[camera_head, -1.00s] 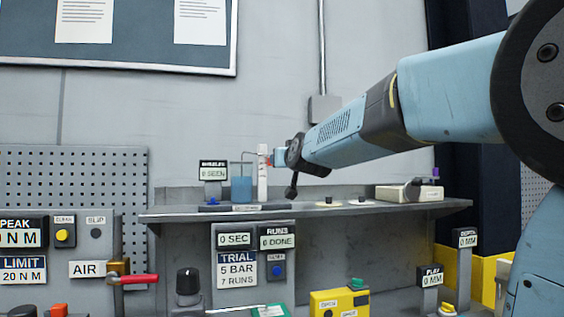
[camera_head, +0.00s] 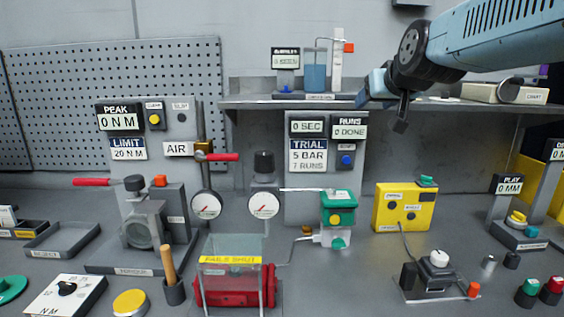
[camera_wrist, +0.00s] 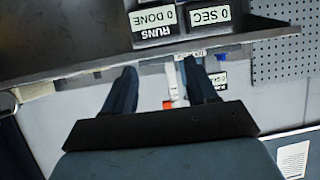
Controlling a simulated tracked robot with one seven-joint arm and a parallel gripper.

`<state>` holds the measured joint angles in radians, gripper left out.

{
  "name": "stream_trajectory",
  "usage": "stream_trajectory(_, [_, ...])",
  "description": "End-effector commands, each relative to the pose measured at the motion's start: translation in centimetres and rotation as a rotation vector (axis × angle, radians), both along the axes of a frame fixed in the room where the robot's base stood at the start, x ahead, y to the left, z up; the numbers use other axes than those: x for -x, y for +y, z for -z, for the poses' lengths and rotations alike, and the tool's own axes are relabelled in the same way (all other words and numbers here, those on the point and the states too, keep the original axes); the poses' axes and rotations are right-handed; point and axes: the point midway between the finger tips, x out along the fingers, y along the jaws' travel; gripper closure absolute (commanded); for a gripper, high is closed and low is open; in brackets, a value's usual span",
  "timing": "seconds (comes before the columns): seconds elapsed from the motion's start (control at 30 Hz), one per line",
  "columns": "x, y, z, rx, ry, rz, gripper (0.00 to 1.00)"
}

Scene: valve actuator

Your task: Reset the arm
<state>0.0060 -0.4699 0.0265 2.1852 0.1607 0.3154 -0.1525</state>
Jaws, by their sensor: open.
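My arm reaches in from the upper right in the head view, and my gripper (camera_head: 382,90) hangs in front of the shelf, right of the blue beaker. In the wrist view my gripper (camera_wrist: 165,82) shows two dark fingers spread apart with nothing between them that they touch. The shelf edge (camera_wrist: 150,62) and a red-and-white tube stand (camera_wrist: 171,85) show beyond the fingers. In the wrist view the scene is upside down.
The shelf (camera_head: 250,101) carries a blue beaker (camera_head: 315,75) and a white box (camera_head: 505,93). Below are a yellow box (camera_head: 405,207), a red actuator (camera_head: 232,285) under a clear guard, gauges and a torque stand (camera_head: 140,230). Open air surrounds my gripper's front.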

Motion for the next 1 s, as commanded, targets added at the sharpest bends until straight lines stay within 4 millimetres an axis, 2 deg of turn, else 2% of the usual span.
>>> stream_trajectory(0.03, [2.5,-0.1,2.1,0.003,0.068,-0.001,0.43])
stream_trajectory(0.2, [10.2,-0.8,9.0,0.011,0.307,0.01,0.43])
stream_trajectory(0.3, [14.3,-1.3,12.5,0.016,0.43,0.024,0.43])
stream_trajectory(0.43, [18.3,-1.8,15.6,0.024,0.546,0.043,0.43])
stream_trajectory(0.5, [19.7,-2.0,16.7,0.027,0.587,0.049,0.43])
stream_trajectory(0.6, [20.7,-2.2,17.4,0.03,0.618,0.056,0.43])
stream_trajectory(1.0, [20.9,-2.2,17.5,0.03,0.624,0.057,0.43])
